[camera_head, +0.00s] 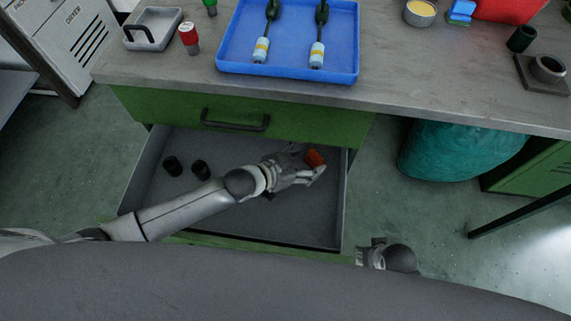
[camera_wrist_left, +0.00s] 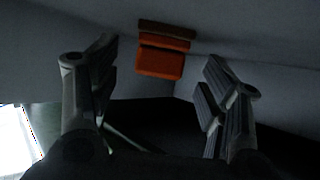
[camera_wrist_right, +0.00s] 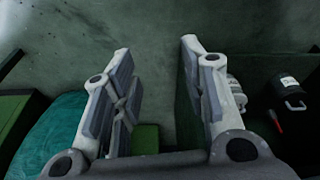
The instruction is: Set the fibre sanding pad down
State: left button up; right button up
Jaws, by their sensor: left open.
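The fibre sanding pad is an orange-red block (camera_head: 315,158) with a darker brown edge, inside the open drawer (camera_head: 228,222) near its right back corner. My left gripper (camera_head: 303,172) reaches into the drawer beside it. In the left wrist view the pad (camera_wrist_left: 161,62) shows beyond the spread fingers, apart from both, close to the grey drawer walls. Whether it rests fully on the drawer floor is hard to tell. My right gripper (camera_wrist_right: 152,58) is open and empty over the floor, in front of the bench.
Two black cylinders (camera_head: 187,168) stand in the drawer's left part. Above is the green drawer front (camera_head: 220,116) and the bench top (camera_head: 380,95) with a blue tray (camera_head: 288,68). A teal bag (camera_head: 455,150) sits under the bench. The drawer's middle floor is clear.

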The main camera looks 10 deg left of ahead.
pick_arm(q)
jog(key=p+v, duration=0.2)
jog(key=v, duration=0.7)
jog(key=shift+s+a+r, duration=0.1)
pick_arm(e)
jog(key=s+f, duration=0.3)
jog(key=f, duration=0.3)
jog(key=shift+d+f, duration=0.15)
jog(key=shift+f, duration=0.25)
